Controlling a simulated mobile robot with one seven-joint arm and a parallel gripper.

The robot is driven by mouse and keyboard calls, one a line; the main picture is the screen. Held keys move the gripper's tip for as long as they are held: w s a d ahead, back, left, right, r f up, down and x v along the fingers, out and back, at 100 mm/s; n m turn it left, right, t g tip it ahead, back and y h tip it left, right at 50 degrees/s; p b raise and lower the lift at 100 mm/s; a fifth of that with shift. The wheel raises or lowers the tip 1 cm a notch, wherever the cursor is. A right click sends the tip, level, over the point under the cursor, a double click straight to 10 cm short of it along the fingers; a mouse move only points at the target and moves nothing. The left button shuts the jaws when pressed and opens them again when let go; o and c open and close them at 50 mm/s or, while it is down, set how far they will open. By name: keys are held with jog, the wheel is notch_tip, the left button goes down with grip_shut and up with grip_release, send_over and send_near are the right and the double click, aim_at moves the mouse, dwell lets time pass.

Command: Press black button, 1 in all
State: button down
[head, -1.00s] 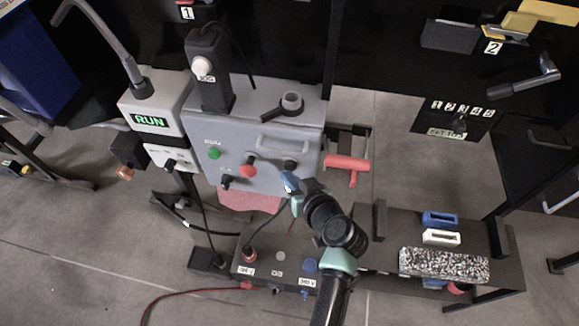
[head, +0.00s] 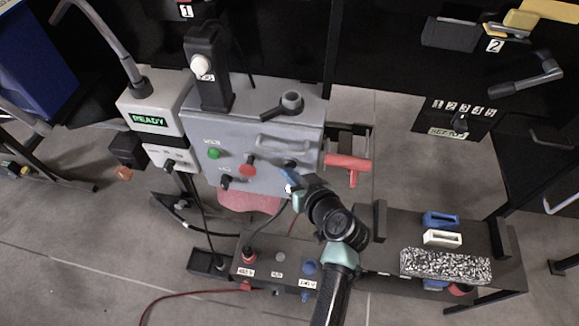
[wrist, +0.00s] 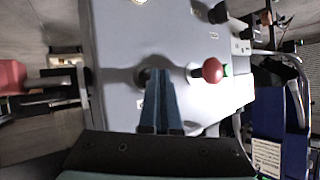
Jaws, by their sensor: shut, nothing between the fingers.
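The grey machine box (head: 240,125) carries a control panel with a black button (head: 290,164) right of the red button. In the wrist view the black button (wrist: 143,76) shows as a dark round shape, partly hidden behind my fingertips. My gripper (head: 289,176) is shut and empty, with its tips at the panel just below the black button in the head view. In the wrist view the gripper (wrist: 161,75) points at the panel beside the button. I cannot tell whether the tips touch it.
A red button (head: 248,170) and a green button (head: 214,154) sit left on the panel. A grey handle (head: 283,143) is above the black button. A red lever (head: 347,162) sticks out at right. The display (head: 150,120) reads READY.

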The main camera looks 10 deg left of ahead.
jog(key=shift+s, duration=0.9)
jog(key=shift+p, duration=0.3)
jog(key=s+p, duration=0.1)
jog(key=s, duration=0.4)
dwell(0.7)
